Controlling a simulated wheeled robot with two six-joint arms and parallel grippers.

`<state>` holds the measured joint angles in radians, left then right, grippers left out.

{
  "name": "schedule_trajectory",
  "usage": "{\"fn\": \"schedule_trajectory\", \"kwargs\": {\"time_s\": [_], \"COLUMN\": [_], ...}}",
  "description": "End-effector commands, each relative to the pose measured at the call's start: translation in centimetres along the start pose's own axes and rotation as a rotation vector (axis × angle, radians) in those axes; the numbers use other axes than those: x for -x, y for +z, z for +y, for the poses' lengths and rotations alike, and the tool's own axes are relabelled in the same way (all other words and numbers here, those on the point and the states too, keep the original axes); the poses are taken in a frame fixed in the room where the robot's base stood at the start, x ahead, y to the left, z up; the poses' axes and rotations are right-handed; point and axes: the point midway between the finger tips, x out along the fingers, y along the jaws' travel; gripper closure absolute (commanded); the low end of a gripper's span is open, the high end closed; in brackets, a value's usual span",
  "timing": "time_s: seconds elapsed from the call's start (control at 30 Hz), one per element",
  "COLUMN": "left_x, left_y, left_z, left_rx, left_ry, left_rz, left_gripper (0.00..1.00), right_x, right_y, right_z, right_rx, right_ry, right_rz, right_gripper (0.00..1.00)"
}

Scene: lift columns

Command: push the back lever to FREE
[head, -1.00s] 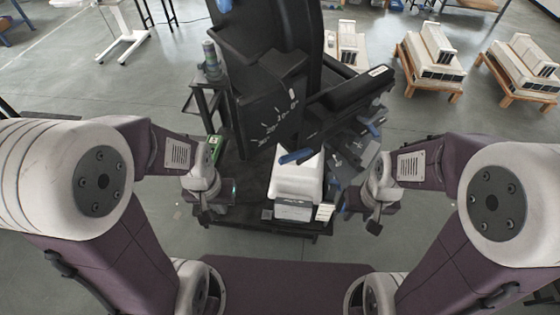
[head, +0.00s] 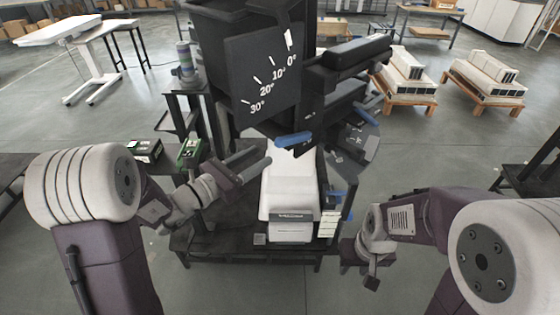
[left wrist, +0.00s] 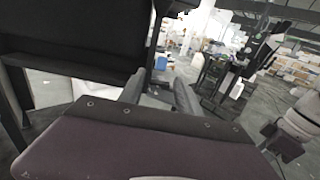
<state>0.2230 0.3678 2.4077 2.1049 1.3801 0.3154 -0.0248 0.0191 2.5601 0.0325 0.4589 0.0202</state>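A blue-handled lever (head: 293,139) sticks out below the black angle plate (head: 266,75), just above the white housing (head: 290,185). A second blue handle (head: 337,194) shows to the right of the housing. I cannot read FREE or any lever name at this size. My left gripper (head: 256,158) is open and empty, left of the first blue lever and apart from it, its fingers pointing right towards it. Its two fingers show with a gap in the left wrist view (left wrist: 160,92). My right gripper (head: 360,265) hangs low right of the housing; its opening is unclear.
The plate's scale runs from 0° to 30°, with a white pointer (head: 288,38) near 0°. A black padded arm (head: 345,55) juts out at the upper right. A green box (head: 190,150) stands left. Pallets with white units (head: 405,75) stand behind on open floor.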

Motion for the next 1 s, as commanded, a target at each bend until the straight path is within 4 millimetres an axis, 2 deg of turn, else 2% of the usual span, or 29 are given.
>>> {"fn": "schedule_trajectory", "kwargs": {"time_s": [0.17, 0.4, 0.6, 0.9, 0.93, 1.0], "left_x": [-0.9, -5.9, -8.7, -9.1, -9.1, -9.1], "left_y": [0.3, 0.2, 0.2, 0.2, 0.2, 0.2], "left_z": [0.0, -0.2, -0.1, -0.1, -0.1, -0.1], "left_rx": [-0.001, -0.002, -0.002, -0.001, -0.002, -0.002], "left_ry": [-0.002, -0.005, -0.003, -0.001, -0.001, -0.001], "left_rz": [-0.001, 0.001, 0.001, 0.002, 0.002, 0.002], "left_gripper": [0.6, 0.6, 0.6, 0.6, 0.66, 0.85], "right_x": [0.3, 0.4, 0.5, 0.5, 0.5, 0.5], "right_y": [-0.1, -0.1, -0.1, -0.1, -0.1, -0.1], "right_z": [0.0, 0.0, 0.0, 0.0, 0.0, 0.0], "right_rx": [0.0, 0.0, 0.0, 0.0, 0.0, 0.0], "right_ry": [0.0, 0.0, 0.0, 0.0, 0.0, 0.0], "right_rz": [0.001, 0.001, 0.0, 0.0, 0.0, 0.0], "right_gripper": [0.64, 0.64, 0.64, 0.64, 0.64, 0.64]}}
